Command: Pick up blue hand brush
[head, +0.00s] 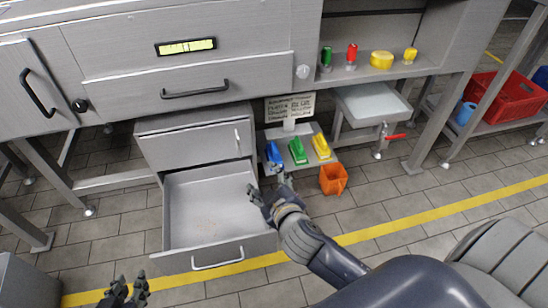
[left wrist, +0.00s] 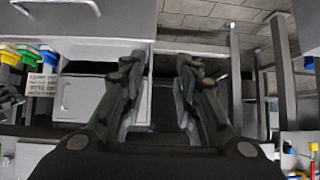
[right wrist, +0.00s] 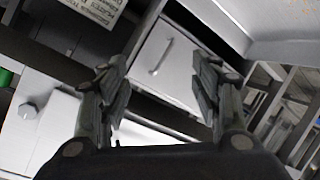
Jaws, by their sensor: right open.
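The blue hand brush (head: 274,154) stands on a low grey shelf, leftmost in a row with a green brush (head: 297,151) and a yellow brush (head: 321,147). It also shows at the left of the left wrist view (left wrist: 48,57). My right gripper (head: 266,195) is open and empty, just in front of the blue brush, over the right edge of the open drawer. The right wrist view shows its fingers (right wrist: 160,95) apart; the blue brush is not seen there. My left gripper (head: 124,291) is open and empty at the bottom left, far from the brushes.
The open, nearly empty drawer (head: 210,258) juts out left of the brushes. A sign (head: 290,106) is behind the brushes.

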